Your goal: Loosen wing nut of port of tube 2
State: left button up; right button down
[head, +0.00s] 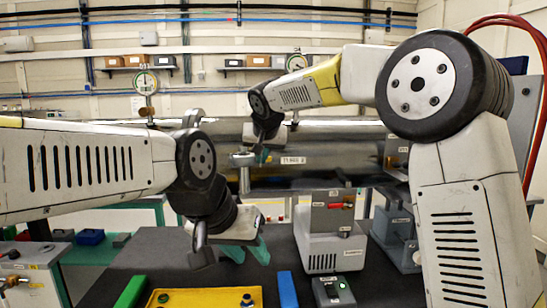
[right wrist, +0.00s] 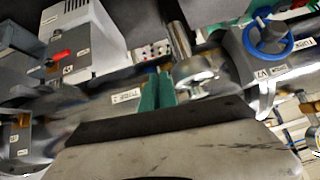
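The steel tube labelled TUBE 2 (head: 335,150) runs across the back in the head view. Its label (right wrist: 125,97) also shows in the right wrist view. A port with a round metal clamp (head: 243,160) sits at the label's left; the clamp (right wrist: 197,76) is right beside my fingers in the right wrist view. The wing nut is too small to make out. My right gripper (head: 263,155) is at the port, its green fingers (right wrist: 158,92) close together; what lies between them is unclear. My left gripper (head: 246,250) is open and empty above the dark bench.
A grey box with a red handle (head: 335,205) stands on the bench (head: 160,250) right of my left gripper. A yellow tray (head: 205,298), green and blue blocks and a switch box (head: 333,291) lie in front. A blue handwheel (right wrist: 268,38) shows in the right wrist view.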

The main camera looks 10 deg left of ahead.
jog(key=c, duration=1.6)
grip_release()
jog(key=shift+f, duration=0.1)
jog(key=shift+c, duration=0.2)
jog(key=v, duration=0.7)
jog(key=shift+s+r, duration=0.25)
jog(key=shift+r, duration=0.05)
jog(key=shift+d, duration=0.15)
